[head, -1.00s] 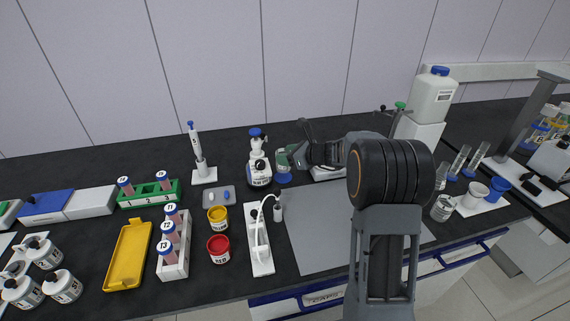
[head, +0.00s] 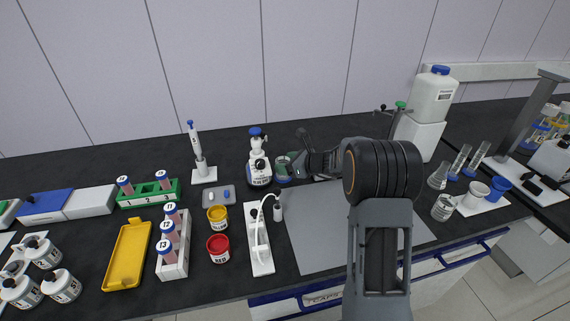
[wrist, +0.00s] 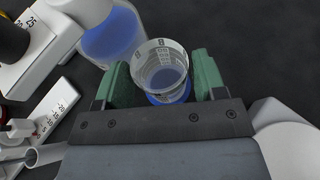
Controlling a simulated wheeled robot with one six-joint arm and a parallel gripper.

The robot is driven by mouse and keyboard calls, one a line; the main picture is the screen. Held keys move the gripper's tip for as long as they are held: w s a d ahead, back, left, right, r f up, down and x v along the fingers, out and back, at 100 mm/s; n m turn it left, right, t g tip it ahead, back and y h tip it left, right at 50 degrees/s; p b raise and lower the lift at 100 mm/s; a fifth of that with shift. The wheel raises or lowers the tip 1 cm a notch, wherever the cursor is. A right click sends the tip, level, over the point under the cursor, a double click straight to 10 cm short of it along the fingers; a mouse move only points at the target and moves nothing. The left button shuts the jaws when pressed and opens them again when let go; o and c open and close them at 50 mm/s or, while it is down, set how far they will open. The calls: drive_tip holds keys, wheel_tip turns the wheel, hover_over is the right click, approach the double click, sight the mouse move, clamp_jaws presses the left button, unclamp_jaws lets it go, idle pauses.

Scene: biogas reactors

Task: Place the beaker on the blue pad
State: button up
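The clear beaker (wrist: 160,58) with printed markings is between the two green fingers of my gripper (wrist: 163,82) in the wrist view. The fingers sit against its sides. The round blue pad (wrist: 172,98) shows under and in front of the beaker. In the head view the blue pad (head: 284,181) lies just below my gripper (head: 287,163), beside the white dispenser bottle. The beaker is mostly hidden there by the green fingers. I cannot tell whether its base touches the pad.
The dispenser bottle (head: 259,171) with a blue cap stands close on the left; its blue contents (wrist: 115,35) show near the beaker. A grey mat (head: 315,240) in front is clear.

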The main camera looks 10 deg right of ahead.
drive_tip(key=shift+o, duration=0.9)
